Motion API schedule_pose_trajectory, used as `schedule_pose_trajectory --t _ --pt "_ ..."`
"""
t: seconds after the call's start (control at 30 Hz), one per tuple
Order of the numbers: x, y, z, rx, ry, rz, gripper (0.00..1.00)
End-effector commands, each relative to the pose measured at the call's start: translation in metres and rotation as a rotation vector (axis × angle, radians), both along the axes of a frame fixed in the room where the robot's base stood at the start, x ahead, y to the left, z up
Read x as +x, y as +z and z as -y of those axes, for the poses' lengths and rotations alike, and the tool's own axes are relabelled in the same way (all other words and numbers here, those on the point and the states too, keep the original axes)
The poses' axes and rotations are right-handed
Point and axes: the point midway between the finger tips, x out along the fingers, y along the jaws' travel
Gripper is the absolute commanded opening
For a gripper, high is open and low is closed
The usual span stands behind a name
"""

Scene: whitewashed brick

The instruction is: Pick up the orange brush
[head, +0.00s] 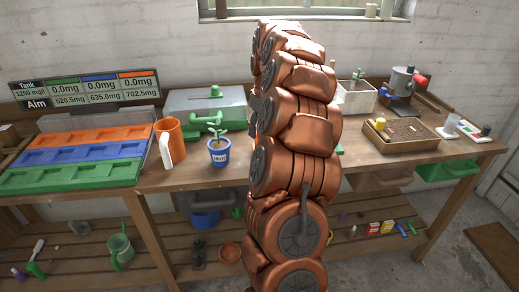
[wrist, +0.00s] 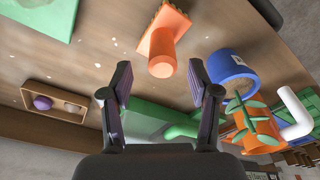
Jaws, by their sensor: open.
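The orange brush (wrist: 160,52) appears to be the orange piece in the wrist view, with a round handle on a flat square base that has a jagged edge. It rests on the wooden bench top with its handle end towards me. My gripper (wrist: 160,76) is open and empty. Its two dark fingers point at the brush, one to either side of the handle end in the picture, without visible contact. In the head view my own arm covers the middle of the bench, and I cannot make out the brush or the fingertips there.
A blue plant pot (head: 219,155) and an orange mug (head: 168,142) stand left of my arm; the pot (wrist: 232,68) is close to my right finger. A wooden tray (wrist: 31,91) lies left in the wrist view.

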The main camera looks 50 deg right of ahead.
Motion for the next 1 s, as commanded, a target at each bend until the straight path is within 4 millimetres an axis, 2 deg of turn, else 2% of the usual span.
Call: schedule_pose_trajectory --t 0.37,0.7,0.9,1.0 --pt "0.002 -0.019 -0.002 0.001 0.000 0.000 0.61" --pt "0.006 -0.057 -0.003 0.001 -0.001 -0.001 0.61" --pt "0.006 -0.058 -0.003 -0.001 -0.001 0.001 0.61" --pt "0.007 -0.058 -0.003 -0.001 -0.001 0.002 0.52"
